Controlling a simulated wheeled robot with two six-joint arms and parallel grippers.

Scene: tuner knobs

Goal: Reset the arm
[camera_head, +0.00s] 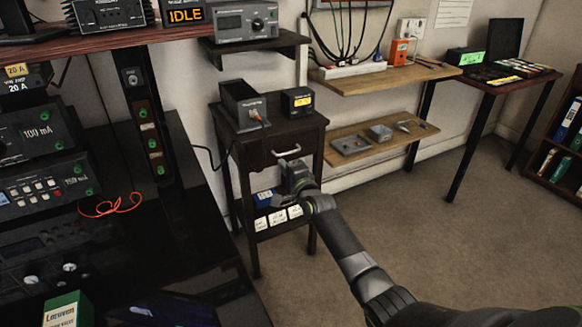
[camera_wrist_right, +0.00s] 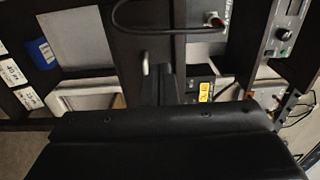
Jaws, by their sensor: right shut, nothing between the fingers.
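My right arm reaches in from the lower right in the head view. Its gripper (camera_head: 294,172) is shut and empty, in front of the dark side table (camera_head: 262,135) just below the drawer handle (camera_head: 287,151). I cannot tell whether it touches the table. The right wrist view is turned and mostly filled by my own dark wrist and gripper body, with the shut fingers (camera_wrist_right: 157,85) pointing at the table front. My left gripper is in neither view.
Dark equipment racks (camera_head: 50,170) stand on the left. Black boxes (camera_head: 242,106) sit on the side table, and white-labelled boxes (camera_head: 278,217) on its lower shelf. Wooden shelves (camera_head: 385,78) hang behind. A bookcase (camera_head: 565,150) stands far right. The carpet (camera_head: 440,215) is clear on the right.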

